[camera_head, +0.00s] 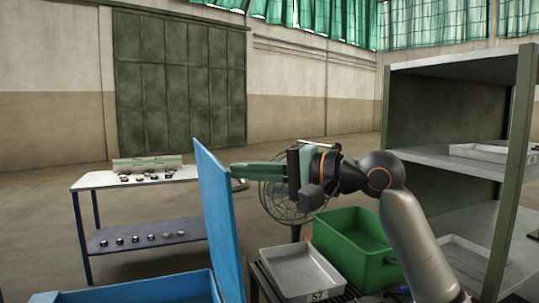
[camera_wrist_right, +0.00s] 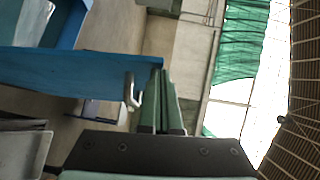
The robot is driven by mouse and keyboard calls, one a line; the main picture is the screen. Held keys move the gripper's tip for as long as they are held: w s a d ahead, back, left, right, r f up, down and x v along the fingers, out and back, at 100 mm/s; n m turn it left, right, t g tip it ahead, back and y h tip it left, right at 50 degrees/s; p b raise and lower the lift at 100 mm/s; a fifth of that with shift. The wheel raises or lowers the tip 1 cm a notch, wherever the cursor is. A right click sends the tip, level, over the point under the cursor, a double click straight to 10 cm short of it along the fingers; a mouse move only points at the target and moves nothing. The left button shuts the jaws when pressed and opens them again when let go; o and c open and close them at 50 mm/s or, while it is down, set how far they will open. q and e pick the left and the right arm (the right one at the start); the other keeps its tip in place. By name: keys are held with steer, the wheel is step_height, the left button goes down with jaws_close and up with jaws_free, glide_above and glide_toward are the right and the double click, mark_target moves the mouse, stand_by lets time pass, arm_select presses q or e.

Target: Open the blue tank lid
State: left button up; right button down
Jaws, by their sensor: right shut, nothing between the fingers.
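The blue tank (camera_head: 130,291) is at the bottom left of the head view, with only its upper part showing. Its blue lid (camera_head: 217,222) stands steeply raised at the tank's right side, leaving the top open. In the wrist view the lid (camera_wrist_right: 75,73) crosses the left half, with a pale handle (camera_wrist_right: 130,91) near its right end. My right gripper (camera_head: 234,169) points left, its green fingers shut and empty beside the lid's upper right edge. The fingers (camera_wrist_right: 160,80) also show just right of the handle; whether they touch the lid is unclear. My left gripper is out of view.
A green crate (camera_head: 348,262) and a grey tray (camera_head: 300,273) sit below my right arm. A fan (camera_head: 284,212) stands behind the arm. A shelf unit (camera_head: 455,155) is at the right. A table (camera_head: 95,181) with small parts stands at the left.

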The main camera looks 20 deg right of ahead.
mark_target(219, 170)
steer(key=shift+n, duration=0.3)
steer(key=a, duration=0.1)
steer(key=a+p, duration=0.1)
steer(key=a, duration=0.1)
steer(key=a+p, duration=0.1)
steer(key=shift+s+a+r, duration=0.15)
steer(key=shift+a+r, duration=0.15)
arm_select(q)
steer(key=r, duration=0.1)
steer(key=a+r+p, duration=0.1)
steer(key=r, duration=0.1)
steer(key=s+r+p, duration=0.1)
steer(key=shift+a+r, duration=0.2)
arm_select(e)
steer(key=a+f+h, duration=0.1)
steer(key=a+f, duration=0.1)
steer(key=a, duration=0.4)
steer(key=shift+s+a+g, duration=0.15)
steer(key=shift+a+g, duration=0.15)
steer(key=shift+a, duration=0.05)
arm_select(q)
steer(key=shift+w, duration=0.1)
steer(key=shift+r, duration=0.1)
